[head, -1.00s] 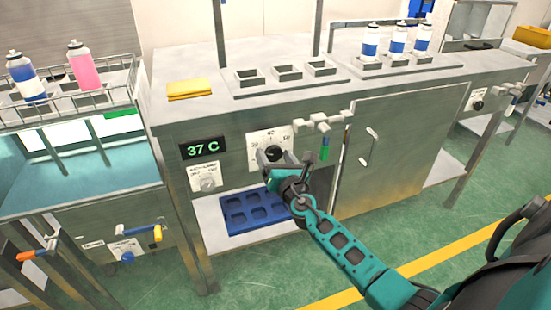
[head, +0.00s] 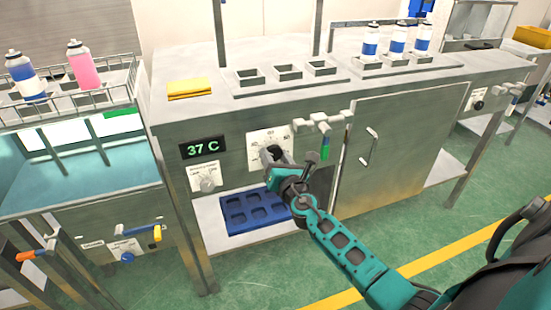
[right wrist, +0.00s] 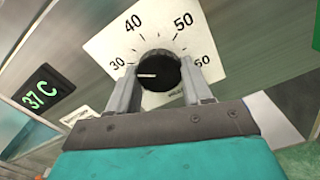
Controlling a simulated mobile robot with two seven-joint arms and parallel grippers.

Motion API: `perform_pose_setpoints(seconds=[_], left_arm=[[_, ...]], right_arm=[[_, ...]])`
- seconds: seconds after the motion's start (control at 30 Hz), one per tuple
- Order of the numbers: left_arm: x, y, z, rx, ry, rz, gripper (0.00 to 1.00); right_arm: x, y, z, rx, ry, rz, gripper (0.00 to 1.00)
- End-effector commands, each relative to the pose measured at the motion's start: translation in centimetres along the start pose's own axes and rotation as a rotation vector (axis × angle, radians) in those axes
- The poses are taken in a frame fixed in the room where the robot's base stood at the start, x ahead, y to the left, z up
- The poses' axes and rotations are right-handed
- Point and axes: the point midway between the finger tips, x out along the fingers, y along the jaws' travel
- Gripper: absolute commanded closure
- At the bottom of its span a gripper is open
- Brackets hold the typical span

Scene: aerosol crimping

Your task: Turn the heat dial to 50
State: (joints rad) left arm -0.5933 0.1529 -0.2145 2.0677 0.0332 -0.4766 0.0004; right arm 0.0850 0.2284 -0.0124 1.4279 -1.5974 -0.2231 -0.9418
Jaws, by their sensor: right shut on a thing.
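The heat dial is a black round knob (right wrist: 158,72) on a white scale plate (right wrist: 110,45) with numbers from 30 to 60. In the right wrist view its white pointer line points left, close to the 30 mark. My right gripper (right wrist: 160,88) has one finger on each side of the knob and is shut on it. In the head view my right gripper (head: 293,160) reaches the plate (head: 262,138) from below right and partly covers the dial. The green display (head: 203,147) reads 37 C. My left gripper is not in view.
A blue tray (head: 240,214) lies on the shelf below. A metal door (head: 400,150) stands to the right.

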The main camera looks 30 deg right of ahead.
Motion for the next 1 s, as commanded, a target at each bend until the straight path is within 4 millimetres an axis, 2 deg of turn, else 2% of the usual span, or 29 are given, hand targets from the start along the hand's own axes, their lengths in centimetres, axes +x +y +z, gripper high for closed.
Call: perform_pose_setpoints(seconds=[0.5,1.0], left_arm=[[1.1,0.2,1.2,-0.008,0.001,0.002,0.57],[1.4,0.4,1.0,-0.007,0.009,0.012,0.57]], right_arm=[[0.0,0.1,-0.2,0.433,0.001,0.001,0.81],[0.0,0.2,0.0,0.910,0.001,0.000,0.81]])
